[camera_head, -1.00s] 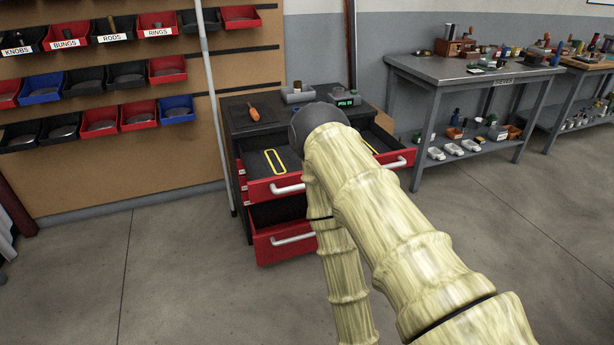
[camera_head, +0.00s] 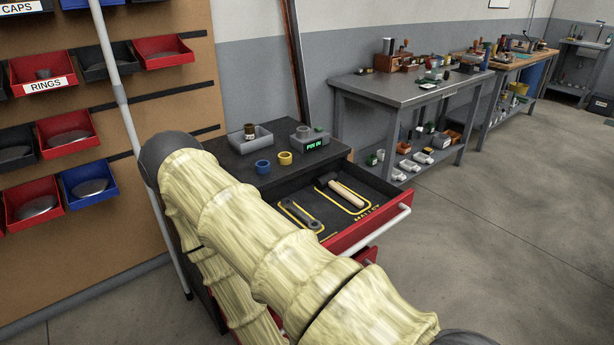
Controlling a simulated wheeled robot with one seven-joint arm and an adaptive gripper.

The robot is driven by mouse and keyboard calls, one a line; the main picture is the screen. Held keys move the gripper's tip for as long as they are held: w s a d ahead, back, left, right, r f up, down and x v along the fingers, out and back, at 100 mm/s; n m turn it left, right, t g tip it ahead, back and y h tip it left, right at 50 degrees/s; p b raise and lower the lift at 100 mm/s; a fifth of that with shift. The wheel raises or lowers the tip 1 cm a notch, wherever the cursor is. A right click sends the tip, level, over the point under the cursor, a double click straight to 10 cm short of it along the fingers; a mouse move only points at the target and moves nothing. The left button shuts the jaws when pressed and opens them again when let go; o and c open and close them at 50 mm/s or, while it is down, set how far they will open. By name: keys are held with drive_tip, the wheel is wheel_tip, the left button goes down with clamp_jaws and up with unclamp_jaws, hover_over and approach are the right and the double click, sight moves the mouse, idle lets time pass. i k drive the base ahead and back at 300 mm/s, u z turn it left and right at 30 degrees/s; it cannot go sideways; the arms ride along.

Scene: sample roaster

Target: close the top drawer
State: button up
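An open top drawer (camera_head: 335,226) with a red front and a pale bar handle (camera_head: 382,230) sticks out of the dark cabinet (camera_head: 262,165). A wooden-handled mallet (camera_head: 347,193) and a dark wrench (camera_head: 298,214) lie in it. Part of another red drawer front (camera_head: 369,256) shows just below. My pale sleeved arm crosses in front of the cabinet, hiding its left side and the drawer's near left part. My gripper is out of view, so its contact with the drawer cannot be told.
A grey tray (camera_head: 250,138), a blue ring (camera_head: 263,167), a yellow ring (camera_head: 285,158) and a green-lit device (camera_head: 310,140) sit on the cabinet. A grey pole (camera_head: 133,120) and bin wall stand left. A workbench (camera_head: 410,88) stands behind right. Floor at right is clear.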

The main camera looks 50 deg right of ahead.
sight(347, 229)
drive_tip(key=z, duration=0.55)
drive_tip(key=i, duration=0.9)
drive_tip(key=z, duration=1.3)
drive_tip(key=i, duration=0.45)
drive_tip(key=z, duration=1.2)
drive_tip(key=k, duration=1.25)
drive_tip(key=u, duration=0.25)
